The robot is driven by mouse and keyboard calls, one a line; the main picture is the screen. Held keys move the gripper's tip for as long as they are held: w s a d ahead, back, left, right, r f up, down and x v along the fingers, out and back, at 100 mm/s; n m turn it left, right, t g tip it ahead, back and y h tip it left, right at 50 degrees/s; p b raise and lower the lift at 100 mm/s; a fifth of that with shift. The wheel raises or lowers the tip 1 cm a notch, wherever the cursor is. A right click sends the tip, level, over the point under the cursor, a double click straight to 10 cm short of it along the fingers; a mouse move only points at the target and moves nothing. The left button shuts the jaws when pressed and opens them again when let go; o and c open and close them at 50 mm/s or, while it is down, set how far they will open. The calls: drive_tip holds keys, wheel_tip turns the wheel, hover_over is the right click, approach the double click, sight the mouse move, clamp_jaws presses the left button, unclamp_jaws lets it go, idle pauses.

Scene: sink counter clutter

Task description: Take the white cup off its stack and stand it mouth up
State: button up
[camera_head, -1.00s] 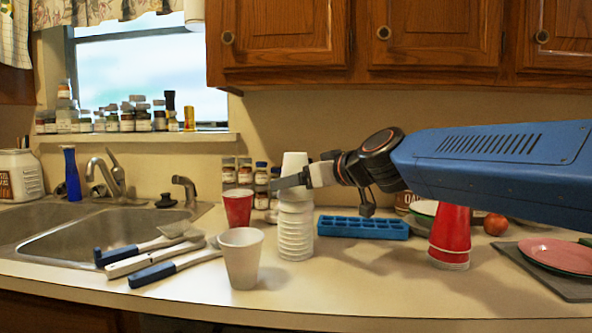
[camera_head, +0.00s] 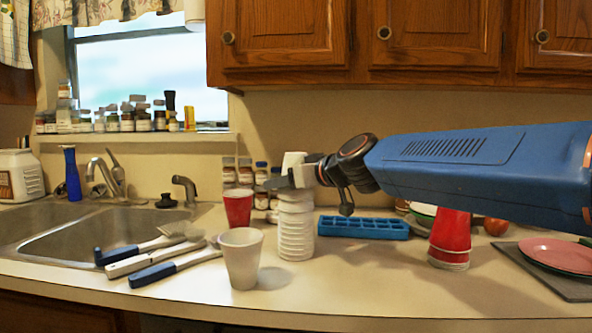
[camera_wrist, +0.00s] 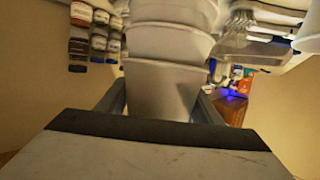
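A tall stack of white cups (camera_head: 296,232) stands mouth down on the counter. The white cup (camera_head: 293,159) on top has its narrow base upward, showing above my gripper (camera_head: 287,180). In the wrist view the fingers of my gripper (camera_wrist: 161,100) lie one on each side of the white cup (camera_wrist: 160,88), close to its wall. I see no clear grip; whether either finger touches it is hard to tell. The cup still sits on the stack, with the lower rims nested beyond it.
A separate whitish cup (camera_head: 241,258) stands mouth up in front of the stack. A red cup (camera_head: 238,207) is behind it. Blue-handled utensils (camera_head: 165,269) lie left. A blue ice tray (camera_head: 362,228) and red cup stack (camera_head: 450,238) are right. The front right-centre counter is clear.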

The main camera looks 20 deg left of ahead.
wheel_tip(320, 180, up, 18)
drive_tip(key=shift+r, duration=0.25)
idle(1.5)
